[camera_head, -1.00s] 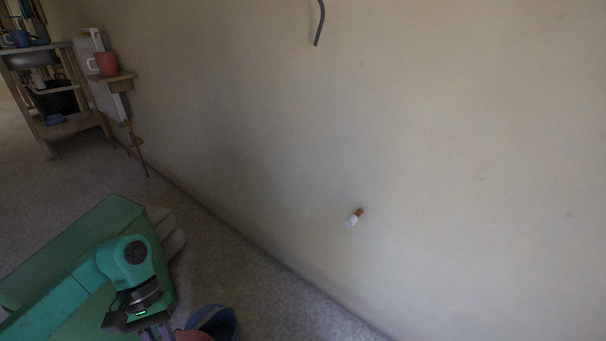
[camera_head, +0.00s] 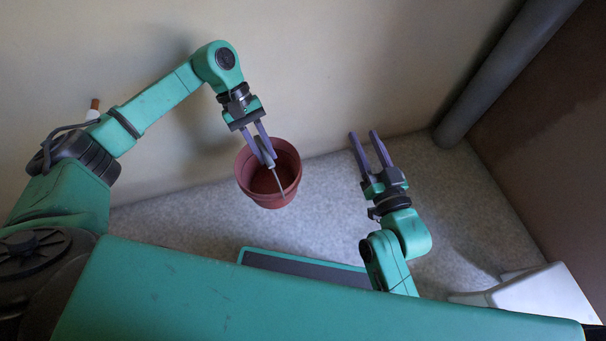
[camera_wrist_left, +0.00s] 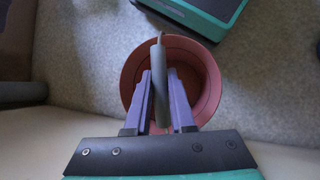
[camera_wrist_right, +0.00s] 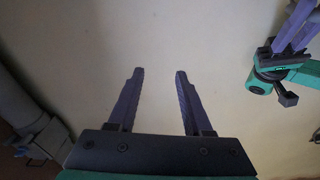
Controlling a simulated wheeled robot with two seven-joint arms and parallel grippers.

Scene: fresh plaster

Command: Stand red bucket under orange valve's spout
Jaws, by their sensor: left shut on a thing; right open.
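The red bucket (camera_head: 262,185) is below my left gripper (camera_head: 267,158) in the head view, close to the wall. My left gripper is shut on the bucket's grey handle grip (camera_wrist_left: 159,92). In the left wrist view the bucket (camera_wrist_left: 208,95) is open towards the camera and looks empty. I cannot tell whether its base touches the floor. My right gripper (camera_head: 363,133) is open and empty, to the right of the bucket and apart from it. In the right wrist view its fingers (camera_wrist_right: 160,73) face the bare wall. The orange valve and its spout are not in view now.
A pipe stub with a white end (camera_head: 94,108) sticks from the wall behind my left arm. A thick grey pipe (camera_head: 500,80) stands in the right corner. A white object (camera_head: 545,295) is at lower right. Speckled floor (camera_head: 330,200) lies clear between the grippers.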

